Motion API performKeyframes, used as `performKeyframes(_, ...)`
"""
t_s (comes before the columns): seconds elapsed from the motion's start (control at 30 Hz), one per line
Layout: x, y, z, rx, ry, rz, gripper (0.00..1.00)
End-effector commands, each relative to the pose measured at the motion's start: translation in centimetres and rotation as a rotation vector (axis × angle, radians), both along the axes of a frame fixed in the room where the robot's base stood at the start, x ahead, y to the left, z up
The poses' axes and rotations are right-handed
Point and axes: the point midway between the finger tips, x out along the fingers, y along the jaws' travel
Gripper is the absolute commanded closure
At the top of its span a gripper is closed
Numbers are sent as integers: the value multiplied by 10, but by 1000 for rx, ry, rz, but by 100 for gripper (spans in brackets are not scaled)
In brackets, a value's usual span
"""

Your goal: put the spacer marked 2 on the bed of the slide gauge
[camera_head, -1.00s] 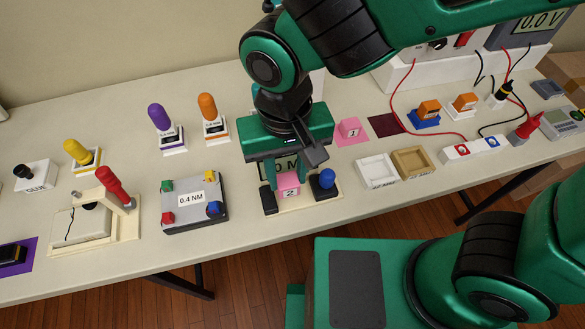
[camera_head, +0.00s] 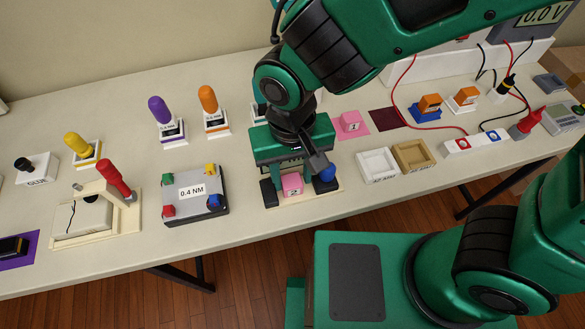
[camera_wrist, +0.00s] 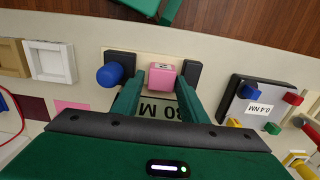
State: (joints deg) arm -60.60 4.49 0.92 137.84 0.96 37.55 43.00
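The pink spacer marked 2 (camera_head: 292,184) is at the bed of the slide gauge (camera_head: 331,191), between the gauge's dark jaws. In the wrist view the spacer (camera_wrist: 162,76) sits between the tips of my gripper's green fingers (camera_wrist: 161,80). My gripper (camera_head: 292,172) is above the gauge, with its fingers close on both sides of the spacer. Whether the spacer's underside touches the bed is hard to tell. The gauge's blue knob (camera_wrist: 110,75) is left of the spacer in the wrist view. Its display (camera_wrist: 160,109) is partly hidden by my gripper.
The 0.4 NM block (camera_head: 192,191) stands left of the gauge. White and tan trays (camera_head: 378,165) lie to its right. The pink spacer marked 1 (camera_head: 351,121) is behind, on a pink mat. Orange and purple tools (camera_head: 210,100) stand at the back left.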

Motion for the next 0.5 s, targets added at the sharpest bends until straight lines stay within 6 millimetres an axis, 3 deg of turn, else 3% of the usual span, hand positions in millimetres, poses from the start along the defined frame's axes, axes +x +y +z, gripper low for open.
performKeyframes(0.5,-1,4,3,12,0,7,49)
